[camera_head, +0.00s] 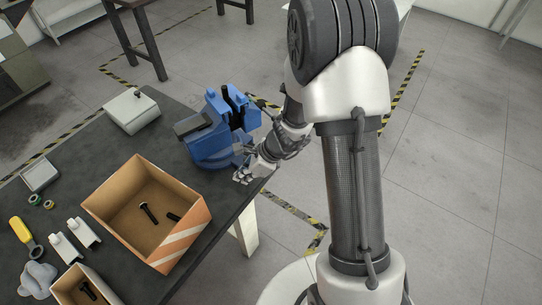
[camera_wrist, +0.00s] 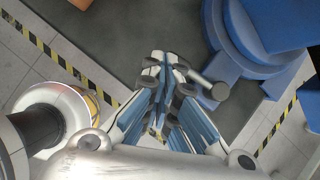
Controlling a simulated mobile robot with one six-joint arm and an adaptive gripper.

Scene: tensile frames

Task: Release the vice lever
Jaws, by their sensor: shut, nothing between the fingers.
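The blue vice (camera_head: 212,143) stands at the table's right corner. In the wrist view its round blue base (camera_wrist: 225,35) fills the upper right. A short grey rod with a rounded end (camera_wrist: 212,90), which looks like a vice lever, sticks out beside that base. My gripper (camera_head: 243,176) is low at the table edge, just in front of the vice base. In the wrist view my gripper (camera_wrist: 163,62) is shut and empty, its fingertips left of the rod. The fingers partly cover the rod's left end, so I cannot tell whether they touch it.
The dark table (camera_head: 110,150) carries an open cardboard box (camera_head: 125,190) with black bolts inside, left of my gripper. A pale case (camera_head: 131,111) lies behind it. Small parts and a yellow-handled tool (camera_head: 22,231) lie at the left.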

